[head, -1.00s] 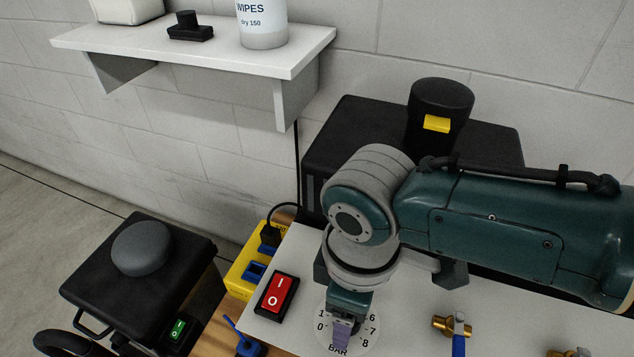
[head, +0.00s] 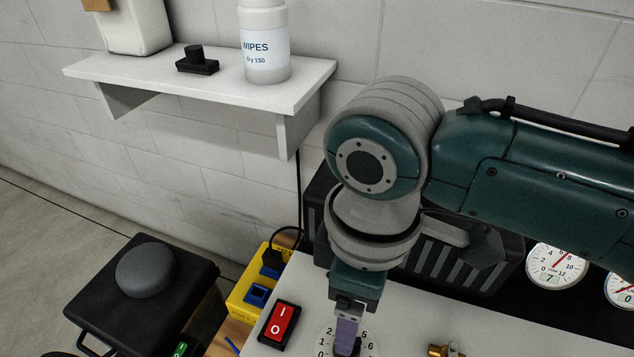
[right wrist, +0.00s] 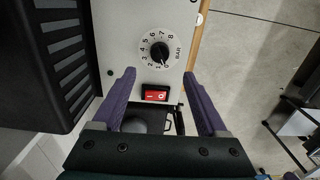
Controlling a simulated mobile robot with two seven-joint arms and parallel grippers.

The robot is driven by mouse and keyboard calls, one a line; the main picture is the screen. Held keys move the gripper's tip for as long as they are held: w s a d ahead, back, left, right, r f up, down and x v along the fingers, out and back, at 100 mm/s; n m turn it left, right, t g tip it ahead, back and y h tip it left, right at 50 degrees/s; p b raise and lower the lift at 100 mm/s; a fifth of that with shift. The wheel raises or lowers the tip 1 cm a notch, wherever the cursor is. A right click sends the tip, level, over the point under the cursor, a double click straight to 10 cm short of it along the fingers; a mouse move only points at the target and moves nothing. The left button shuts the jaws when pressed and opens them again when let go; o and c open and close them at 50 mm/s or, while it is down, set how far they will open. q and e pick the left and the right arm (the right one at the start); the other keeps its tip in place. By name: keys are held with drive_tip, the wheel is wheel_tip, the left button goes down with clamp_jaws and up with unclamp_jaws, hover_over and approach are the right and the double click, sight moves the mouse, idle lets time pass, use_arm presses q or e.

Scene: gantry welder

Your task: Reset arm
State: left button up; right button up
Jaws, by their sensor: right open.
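My right arm comes in from the right in the head view. My right gripper (head: 347,335), with purple fingers, points down in front of the BAR dial and partly hides it. In the right wrist view, the fingers of my right gripper (right wrist: 160,85) are spread apart with nothing between them. The dial's black knob (right wrist: 160,52) shows beyond the fingertips, apart from them. The red rocker switch (right wrist: 155,94) appears between the fingers, on the panel below; it also shows in the head view (head: 279,325). My left gripper is not in view.
A white shelf (head: 200,80) on the wall holds a wipes bottle (head: 264,45) and a black object (head: 197,62). A black box with a grey knob (head: 146,270) stands at lower left. A yellow socket block (head: 246,307) and gauges (head: 557,264) flank the panel.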

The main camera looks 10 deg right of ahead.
drive_tip(key=shift+r, duration=0.1)
idle(0.3)
drive_tip(key=s+a+r+m+t+y, duration=0.1)
drive_tip(key=s+a+r+m+y, duration=0.15)
drive_tip(key=s, duration=0.35)
drive_tip(key=s+d+r+m+t+h+p, duration=0.1)
drive_tip(key=s+d+r+m, duration=0.1)
drive_tip(key=s+d+m, duration=0.3)
drive_tip(key=s+d+r+m+t+h, duration=0.2)
drive_tip(key=d+r, duration=0.1)
drive_tip(key=d, duration=0.4)
wheel_tip(320, 180, up, 35)
drive_tip(key=p, duration=3.5)
drive_tip(key=shift+w+a+y, duration=0.15)
drive_tip(key=shift+w+y, duration=0.1)
drive_tip(key=shift+y, duration=0.1)
drive_tip(key=shift+r, duration=0.1)
